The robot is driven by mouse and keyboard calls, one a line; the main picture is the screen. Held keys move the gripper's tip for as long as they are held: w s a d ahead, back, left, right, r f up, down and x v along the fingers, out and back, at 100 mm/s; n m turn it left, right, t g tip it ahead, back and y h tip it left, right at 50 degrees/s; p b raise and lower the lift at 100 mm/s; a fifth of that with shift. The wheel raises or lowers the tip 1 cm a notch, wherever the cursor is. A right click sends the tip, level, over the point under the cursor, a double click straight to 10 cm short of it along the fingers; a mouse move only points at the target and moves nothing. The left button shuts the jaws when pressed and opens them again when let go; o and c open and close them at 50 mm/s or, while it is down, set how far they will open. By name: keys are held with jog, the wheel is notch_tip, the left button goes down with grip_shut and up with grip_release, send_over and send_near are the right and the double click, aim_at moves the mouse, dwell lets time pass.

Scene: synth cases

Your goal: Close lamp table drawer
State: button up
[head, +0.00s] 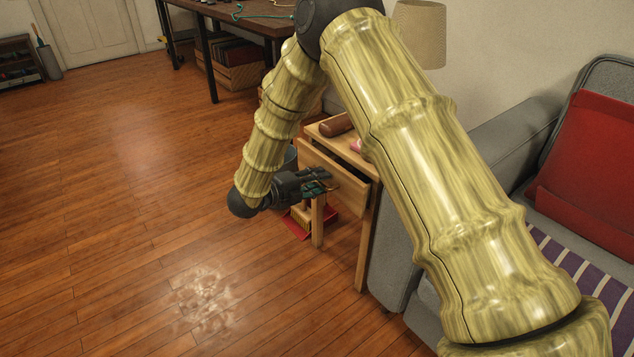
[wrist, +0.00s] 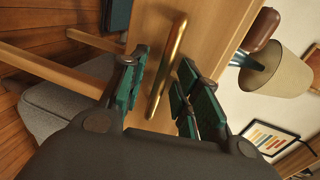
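The lamp table (head: 364,240) is light wood and stands beside the sofa, partly hidden by my arm. Its drawer (head: 346,188) is pulled out, with a dark gap behind the front panel in the head view. The drawer front (wrist: 212,32) fills the upper middle of the wrist view, with a long brass handle (wrist: 168,65). My gripper (head: 325,182) is at the drawer front. In the wrist view, its green-padded fingers (wrist: 163,92) are spread apart on either side of the handle, with gaps showing; contact with the panel cannot be told.
A brown rounded object (head: 337,125) and a pink thing (head: 355,146) lie on the tabletop. A lamp (head: 420,35) shows behind my arm. A red dustpan (head: 298,226) is under the table. The grey sofa (head: 394,250) is close on the right. The floor at left is clear.

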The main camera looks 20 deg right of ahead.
grip_shut()
jog(key=shift+r+p+x, duration=0.2)
jog(key=shift+p+x, duration=0.2)
jog(key=shift+x, duration=0.55)
jog(key=shift+r+p+x, duration=0.2)
jog(key=shift+p+x, duration=0.2)
jog(key=shift+x, duration=0.6)
jog(key=shift+d+r, duration=0.1)
jog(key=shift+d, duration=0.05)
jog(key=shift+o, duration=0.2)
grip_release()
jog(key=shift+w+d, duration=0.1)
jog(key=v, duration=1.2)
jog(key=shift+f, duration=0.2)
